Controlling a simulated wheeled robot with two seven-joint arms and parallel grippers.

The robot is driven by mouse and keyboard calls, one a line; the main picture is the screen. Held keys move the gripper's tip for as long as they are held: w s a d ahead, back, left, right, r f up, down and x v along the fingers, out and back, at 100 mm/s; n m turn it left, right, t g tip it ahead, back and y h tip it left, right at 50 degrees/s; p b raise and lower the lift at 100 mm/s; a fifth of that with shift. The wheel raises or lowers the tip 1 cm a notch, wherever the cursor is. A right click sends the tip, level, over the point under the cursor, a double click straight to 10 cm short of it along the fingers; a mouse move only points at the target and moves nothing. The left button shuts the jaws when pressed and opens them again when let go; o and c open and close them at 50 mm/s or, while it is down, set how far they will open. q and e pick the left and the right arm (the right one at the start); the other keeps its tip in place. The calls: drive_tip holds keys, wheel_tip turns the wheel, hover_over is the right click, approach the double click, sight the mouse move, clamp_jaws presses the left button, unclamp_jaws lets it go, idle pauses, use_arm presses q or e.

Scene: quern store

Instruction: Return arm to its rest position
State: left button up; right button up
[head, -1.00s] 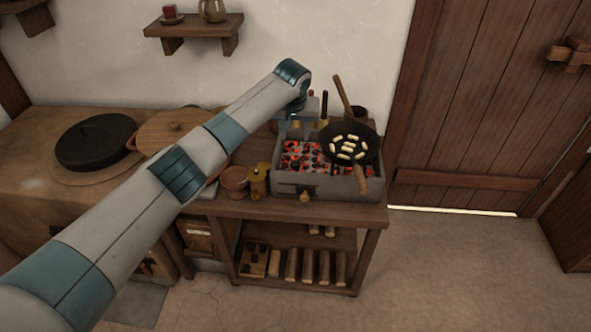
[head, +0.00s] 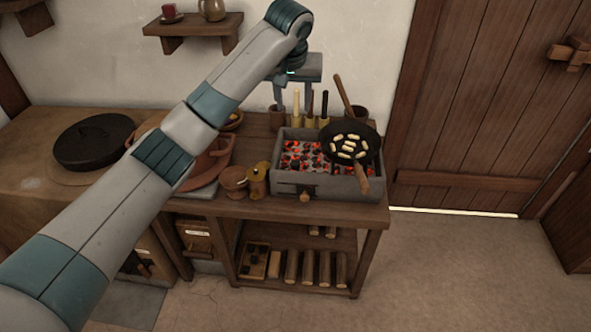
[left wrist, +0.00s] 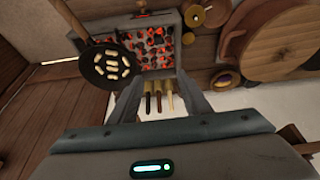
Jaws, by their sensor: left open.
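My left gripper (head: 293,104) is raised at the back of the wooden table (head: 378,213), in front of the wall. Its two fingers point down, spread apart, with nothing held between them. In the head view, a pale-handled tool (head: 296,106) and two dark-handled tools stand upright just below it, behind the brazier (head: 340,187). In the left wrist view, the open fingers (left wrist: 160,104) frame these handles from above; I see a gap, not contact. My right gripper is in neither view.
A black pan (head: 367,144) with several pale pieces sits over the glowing coals at the brazier's right. A clay pot (head: 215,160) stands partly behind my left arm. A shelf (head: 190,30) hangs on the wall. The floor at right is clear.

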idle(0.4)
use_arm(q)
drive_tip(key=s+f+m+h, duration=0.1)
drive_tip(key=s+f, duration=0.6)
drive_tip(key=f, duration=0.4)
drive_tip(key=s+f+m+h, duration=0.1)
drive_tip(key=s+f, duration=0.6)
drive_tip(key=f, duration=0.5)
drive_tip(key=s+a+f, duration=0.4)
drive_tip(key=s+f, duration=0.6)
drive_tip(key=s, duration=0.5)
drive_tip(key=s+a+f+y, duration=0.1)
drive_tip(key=s+a, duration=0.6)
drive_tip(key=s, duration=0.5)
drive_tip(key=s+a+f+y, duration=0.1)
drive_tip(key=s+a, duration=0.5)
drive_tip(key=s, duration=0.5)
drive_tip(key=s+d+f+x, duration=0.1)
drive_tip(key=d+x, duration=0.1)
drive_tip(key=x, duration=1.6)
drive_tip(key=s+d+f+t+h, duration=0.1)
drive_tip(key=s+d+f, duration=0.1)
drive_tip(key=f, duration=1.4)
drive_tip(key=shift+s, duration=0.65)
